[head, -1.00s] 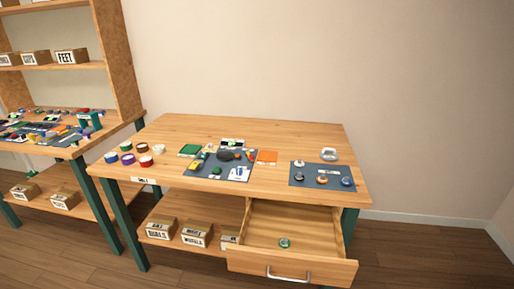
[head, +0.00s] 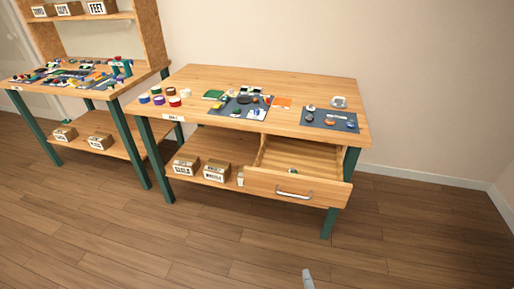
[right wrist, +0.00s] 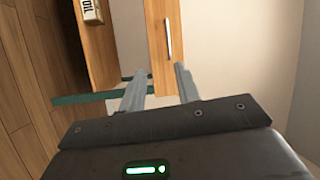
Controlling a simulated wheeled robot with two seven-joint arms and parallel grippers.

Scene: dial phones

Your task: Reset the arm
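My right gripper (head: 308,278) shows only as a grey tip at the bottom edge of the head view, in front of the workbench. In the right wrist view its two grey fingers (right wrist: 159,82) are apart, with nothing between them. The open drawer (head: 290,190) of the workbench (head: 215,78) lies beyond the fingers, and its front with the metal handle also shows in the right wrist view (right wrist: 162,50). My left gripper is not in view.
A dark mat (head: 330,122) with small round parts and another mat (head: 228,103) with several parts lie on the workbench. Coloured rolls stand at its left. Labelled boxes (head: 186,165) sit on the lower shelf. The wooden floor (head: 200,240) in front is clear.

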